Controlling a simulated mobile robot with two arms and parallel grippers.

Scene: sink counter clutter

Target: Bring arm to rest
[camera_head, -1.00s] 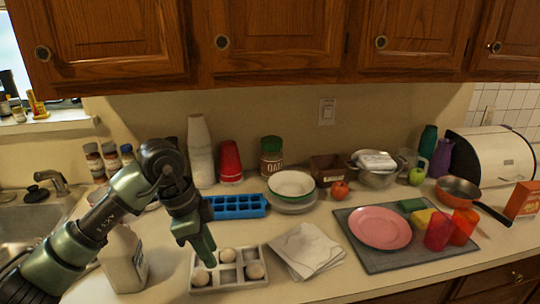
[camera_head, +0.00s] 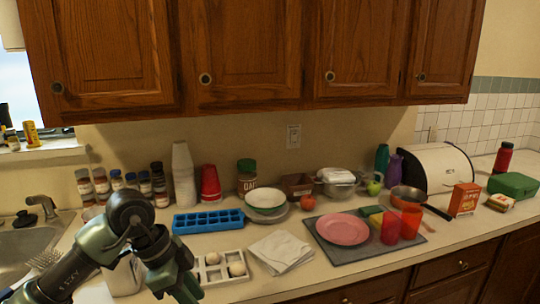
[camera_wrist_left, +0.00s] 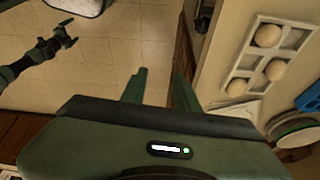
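My left arm comes in at the lower left of the head view, bent down over the counter's front edge. Its gripper (camera_head: 185,292) is near the bottom edge, left of the egg tray. In the left wrist view the two fingers of the left gripper (camera_wrist_left: 158,88) are apart with nothing between them, over the floor and the cabinet front. What looks like my right arm, with its gripper (camera_wrist_left: 68,34), shows small at the upper left of the left wrist view over the floor; its finger state is unclear. The right arm is out of the head view.
A white egg tray (camera_wrist_left: 244,65) with eggs lies close to the left gripper. A blue ice tray (camera_head: 208,221), a white cloth (camera_head: 280,251) and a pink plate (camera_head: 342,229) on a grey mat stand along the counter. The sink (camera_head: 25,245) is at left.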

